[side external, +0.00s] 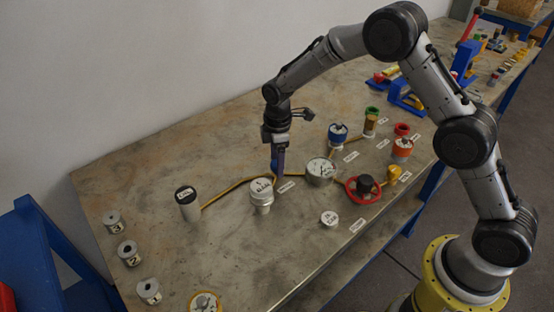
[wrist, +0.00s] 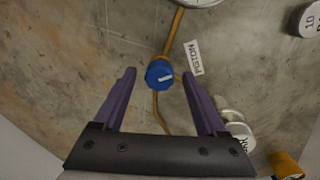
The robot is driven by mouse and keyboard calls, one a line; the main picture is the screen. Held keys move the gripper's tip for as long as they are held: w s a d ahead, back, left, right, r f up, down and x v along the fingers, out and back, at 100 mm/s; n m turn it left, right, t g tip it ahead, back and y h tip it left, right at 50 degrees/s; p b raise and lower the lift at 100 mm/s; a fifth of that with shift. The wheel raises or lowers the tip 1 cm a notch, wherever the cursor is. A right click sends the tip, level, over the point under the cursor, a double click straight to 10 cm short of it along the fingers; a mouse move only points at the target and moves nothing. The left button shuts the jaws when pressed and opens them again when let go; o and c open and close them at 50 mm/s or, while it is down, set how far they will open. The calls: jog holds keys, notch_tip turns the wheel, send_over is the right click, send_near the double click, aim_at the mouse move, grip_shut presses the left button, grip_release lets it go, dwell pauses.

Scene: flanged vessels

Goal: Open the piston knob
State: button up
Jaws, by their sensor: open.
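The piston knob (wrist: 159,74) is a small round blue knob with a white mark on its top, seen from above in the wrist view. A white label reading PISTON (wrist: 193,58) lies beside it. My gripper (wrist: 158,76) is open, with one purple finger on each side of the knob and a gap to it on both sides. In the side external view my gripper (side external: 280,170) points straight down over the table at the knob (side external: 274,164), which is partly hidden by a finger. How far the fingertips are above the table is hard to tell.
Yellow pipes run along the table (side external: 140,180) from the knob. A white-capped vessel (side external: 262,190) and a round gauge (side external: 321,170) stand close by. A red handwheel (side external: 363,190), a blue-topped vessel (side external: 338,133) and an orange one (side external: 402,149) stand to the right.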

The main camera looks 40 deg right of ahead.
grip_shut()
jog(key=shift+m, duration=0.3)
jog(key=m, duration=1.3)
jog(key=shift+r+g, duration=0.1)
jog(key=shift+g, duration=0.2)
jog(key=shift+m, duration=2.1)
